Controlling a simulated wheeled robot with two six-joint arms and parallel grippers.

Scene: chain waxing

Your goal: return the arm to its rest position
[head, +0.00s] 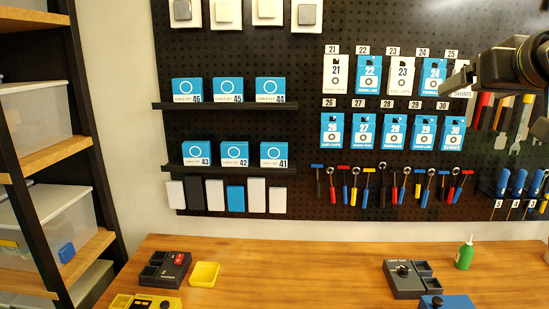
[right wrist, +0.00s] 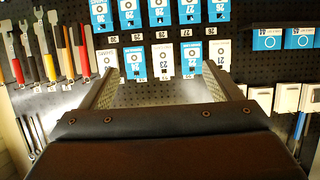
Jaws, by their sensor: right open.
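My right gripper (head: 460,80) is at the upper right of the head view, raised in front of the pegboard and well above the workbench. In the right wrist view my right gripper (right wrist: 162,82) has its two fingers wide apart with nothing between them. That view is upside down, and numbered packets (right wrist: 162,62) on the board show beyond the fingertips. Part of the arm runs out of the head view at the right edge. My left gripper is not in view.
The wooden workbench (head: 290,270) carries dark and yellow devices at left, a dark device (head: 404,278), a blue box (head: 445,302) and a green bottle (head: 465,254) at right. Its middle is clear. Tools hang on the pegboard (head: 305,120). A shelf rack (head: 90,140) stands at left.

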